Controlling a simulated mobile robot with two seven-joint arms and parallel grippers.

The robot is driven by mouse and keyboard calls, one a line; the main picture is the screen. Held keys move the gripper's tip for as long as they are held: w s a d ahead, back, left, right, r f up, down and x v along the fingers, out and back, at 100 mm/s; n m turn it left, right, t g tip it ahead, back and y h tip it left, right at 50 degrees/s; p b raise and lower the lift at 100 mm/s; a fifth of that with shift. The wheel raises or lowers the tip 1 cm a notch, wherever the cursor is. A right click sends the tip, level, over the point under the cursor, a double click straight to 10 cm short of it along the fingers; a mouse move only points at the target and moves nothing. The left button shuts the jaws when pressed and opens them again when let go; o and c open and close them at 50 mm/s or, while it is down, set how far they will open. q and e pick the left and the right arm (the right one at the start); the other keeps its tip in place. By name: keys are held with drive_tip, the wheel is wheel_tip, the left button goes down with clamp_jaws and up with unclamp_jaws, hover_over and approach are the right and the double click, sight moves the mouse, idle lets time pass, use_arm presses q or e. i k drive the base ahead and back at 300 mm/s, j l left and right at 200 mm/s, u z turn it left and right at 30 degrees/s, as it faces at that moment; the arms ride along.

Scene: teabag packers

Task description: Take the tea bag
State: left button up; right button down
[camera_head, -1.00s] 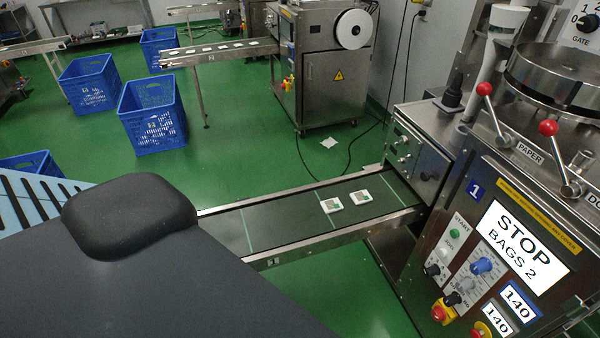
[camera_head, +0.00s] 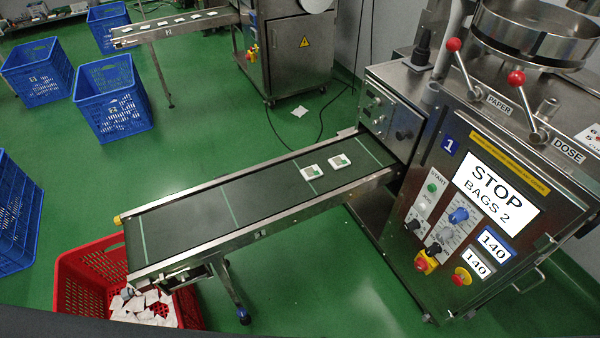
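Two white square tea bags with green marks lie flat on the dark conveyor belt (camera_head: 190,209) of the near machine. The left tea bag (camera_head: 312,172) is beside a pale green cross line, and the right tea bag (camera_head: 340,161) is closer to the machine. They are apart from each other. Neither of my grippers shows in the head view. Only a dark edge runs along the bottom left of the picture.
The near packing machine (camera_head: 460,150) stands at the right, its screen reading STOP, BAGS 2. A red crate (camera_head: 85,270) with several tea bags is below the belt's left end. Blue crates (camera_head: 115,115) stand at the left. Green floor is free in front of the belt.

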sight(312, 171)
drive_tip(key=i+u, duration=0.6)
drive_tip(key=u, duration=0.2)
drive_tip(key=i+l+u, duration=0.2)
drive_tip(key=u, duration=0.2)
